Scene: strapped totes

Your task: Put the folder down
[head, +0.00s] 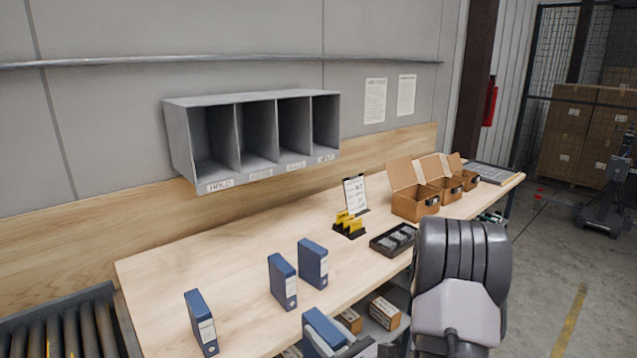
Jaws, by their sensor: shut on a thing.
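A blue folder (322,328) shows at the bottom middle of the head view, low in front of the table's near edge. My gripper (352,350) is shut on it; the fingertips are mostly cut off by the picture's lower edge. Three more blue folders stand upright on the wooden table: one at the left (201,322), one in the middle (282,281) and one just behind it to the right (313,262). Whether the held folder touches anything is hidden.
A grey shelf with open compartments (182,143) hangs on the wall, its leftmost labelled HOLD. Brown boxes (414,203), a black tray (393,240) and yellow items (347,221) occupy the table's right half. The table's left part (190,262) is largely clear. A roller conveyor (75,330) is at left.

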